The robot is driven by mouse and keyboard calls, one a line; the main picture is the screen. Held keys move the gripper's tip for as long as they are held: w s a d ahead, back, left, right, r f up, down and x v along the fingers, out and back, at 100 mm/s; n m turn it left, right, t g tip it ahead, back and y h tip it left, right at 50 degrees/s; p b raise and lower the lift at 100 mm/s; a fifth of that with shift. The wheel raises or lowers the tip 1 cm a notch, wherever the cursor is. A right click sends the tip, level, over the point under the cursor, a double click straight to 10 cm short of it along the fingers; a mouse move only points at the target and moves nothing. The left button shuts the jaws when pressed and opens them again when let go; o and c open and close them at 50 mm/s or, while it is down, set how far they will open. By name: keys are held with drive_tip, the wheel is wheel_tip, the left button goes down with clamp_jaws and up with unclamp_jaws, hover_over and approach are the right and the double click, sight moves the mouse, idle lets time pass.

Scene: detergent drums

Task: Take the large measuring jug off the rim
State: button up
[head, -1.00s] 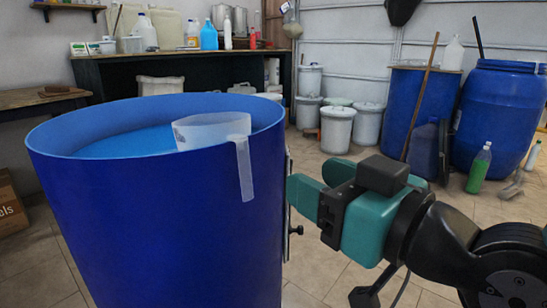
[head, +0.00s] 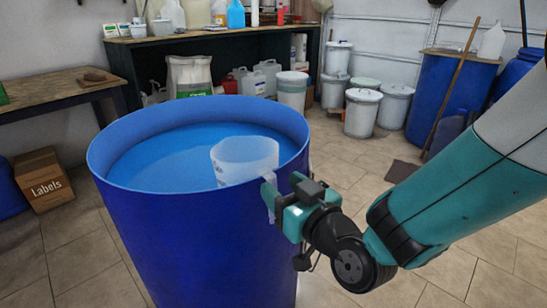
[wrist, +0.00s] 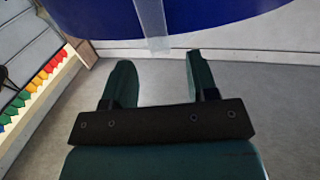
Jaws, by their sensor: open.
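The large measuring jug (head: 243,160) is translucent white and sits inside the near right rim of the blue drum (head: 190,235), at the blue liquid (head: 165,152). Its strap-like handle (head: 268,208) hangs down outside the drum wall, partly hidden by my gripper. My gripper (head: 282,183) is open at the rim, beside the handle. In the wrist view, the handle (wrist: 152,22) comes down over the blue wall (wrist: 230,15). Its lower end lies in line with the gap between my two open fingers (wrist: 158,62), just beyond their tips. The fingers do not appear to touch it.
A dark shelf bench (head: 215,45) with bottles and canisters stands behind. White lidded buckets (head: 362,112) and another blue drum (head: 445,95) are at the back right. A Labels box (head: 43,180) is on the left. Tiled floor (head: 400,270) is clear at the front right.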

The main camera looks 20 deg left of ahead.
sight(272, 178)
drive_tip(key=shift+p+x, duration=0.75)
drive_tip(key=shift+x, duration=1.1)
clamp_jaws()
